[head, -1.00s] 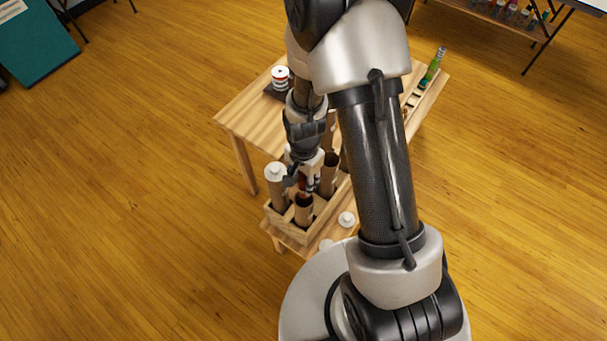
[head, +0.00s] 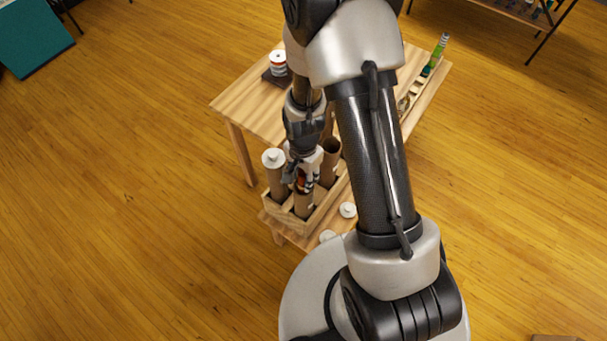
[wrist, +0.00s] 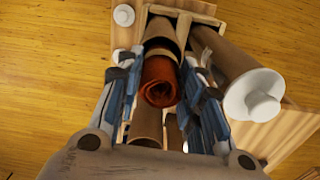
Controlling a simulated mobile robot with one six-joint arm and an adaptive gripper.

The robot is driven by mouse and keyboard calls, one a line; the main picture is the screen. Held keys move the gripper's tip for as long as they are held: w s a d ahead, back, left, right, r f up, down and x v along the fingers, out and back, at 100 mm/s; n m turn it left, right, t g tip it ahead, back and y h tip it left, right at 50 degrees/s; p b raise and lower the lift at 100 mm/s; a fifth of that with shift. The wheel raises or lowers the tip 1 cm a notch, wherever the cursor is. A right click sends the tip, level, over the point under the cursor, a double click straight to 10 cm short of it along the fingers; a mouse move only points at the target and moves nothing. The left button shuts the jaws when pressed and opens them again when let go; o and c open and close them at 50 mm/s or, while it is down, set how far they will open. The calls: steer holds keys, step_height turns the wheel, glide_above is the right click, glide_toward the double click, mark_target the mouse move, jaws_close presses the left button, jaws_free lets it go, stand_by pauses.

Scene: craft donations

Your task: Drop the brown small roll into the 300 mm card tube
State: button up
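The brown small roll (wrist: 160,82) is a reddish-brown coil between my gripper's fingers (wrist: 162,62). The fingers seem to press on its two sides. In the head view the roll (head: 302,185) is at the mouth of an open brown card tube (head: 304,206), at the front of a wooden rack. The wrist view shows that tube (wrist: 162,30) just beyond the roll, roughly in line with it. How far the roll is inside is hard to tell. My gripper (head: 303,178) points down over the rack. No label shows which tube is 300 mm.
A white-capped tube (head: 274,176) stands to the left in the wooden rack (head: 314,222), and another open tube (head: 331,150) stands to the right. Loose white caps (head: 348,210) lie near the rack. A spool (head: 278,63) stands on the table's far part.

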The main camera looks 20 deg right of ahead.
steer(key=o, duration=0.5)
steer(key=shift+o, duration=0.2)
steer(key=shift+r, duration=0.1)
step_height(320, 180, up, 12)
steer(key=shift+f, duration=0.1)
stand_by(0.7)
steer(key=s+r+n+t, duration=0.2)
steer(key=s+r+n, duration=0.3)
steer(key=r, duration=0.5)
steer(key=s+r+n+t, duration=0.2)
steer(key=s+r+n, duration=0.4)
steer(key=s+r, duration=0.4)
steer(key=shift+r+t+b, duration=0.3)
steer(key=shift+r+b, duration=0.05)
steer(key=shift+r, duration=0.35)
